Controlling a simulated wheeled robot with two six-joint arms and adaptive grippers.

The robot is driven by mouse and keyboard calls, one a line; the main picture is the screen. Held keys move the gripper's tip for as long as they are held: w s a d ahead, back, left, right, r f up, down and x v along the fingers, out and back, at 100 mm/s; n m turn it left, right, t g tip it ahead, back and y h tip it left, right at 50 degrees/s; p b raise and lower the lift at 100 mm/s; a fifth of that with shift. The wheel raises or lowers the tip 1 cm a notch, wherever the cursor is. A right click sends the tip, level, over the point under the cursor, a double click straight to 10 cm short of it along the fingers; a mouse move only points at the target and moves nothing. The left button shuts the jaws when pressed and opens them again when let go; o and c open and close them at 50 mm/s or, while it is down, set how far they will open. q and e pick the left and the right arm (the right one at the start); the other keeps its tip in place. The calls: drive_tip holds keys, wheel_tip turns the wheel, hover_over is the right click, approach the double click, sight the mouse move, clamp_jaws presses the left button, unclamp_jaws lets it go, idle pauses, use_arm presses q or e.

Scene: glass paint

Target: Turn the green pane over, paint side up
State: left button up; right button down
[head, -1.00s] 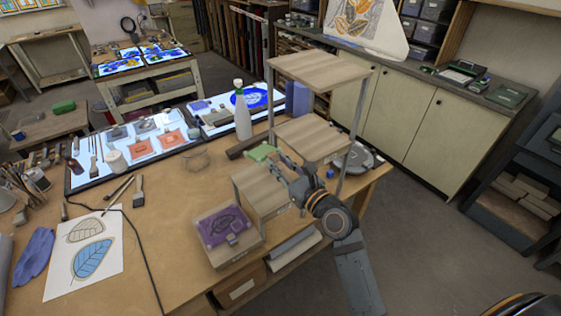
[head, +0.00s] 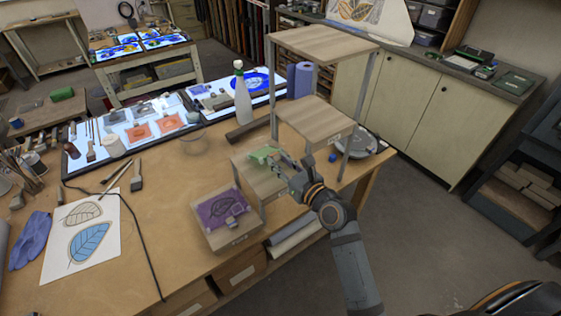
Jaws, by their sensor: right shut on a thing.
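The small green pane (head: 264,155) is at the wooden step block beside the shelf stand, at the tips of my right gripper (head: 282,162). My right gripper is shut on the pane's near right edge. The pane looks roughly flat, slightly tilted; which side bears the paint is too small to tell. My right arm reaches in from the lower right. My left gripper is not in the head view.
A wooden shelf stand (head: 322,42) rises just behind the right gripper. A purple pane (head: 221,207) lies on a lower block in front. Bare table (head: 160,215) lies to the left.

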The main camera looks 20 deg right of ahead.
drive_tip(key=c, duration=1.1)
unclamp_jaws()
drive_tip(key=shift+o, duration=0.5)
drive_tip(key=o, duration=0.5)
drive_tip(key=shift+s, duration=0.1)
drive_tip(key=shift+p+v, duration=0.5)
drive_tip(key=shift+v, duration=0.5)
drive_tip(key=shift+f+p+v, duration=0.2)
drive_tip(key=shift+p+v, duration=0.2)
drive_tip(key=shift+v, duration=0.8)
drive_tip(key=shift+f+p+v, duration=0.15)
drive_tip(key=shift+p+v, duration=0.25)
drive_tip(key=shift+v, duration=0.85)
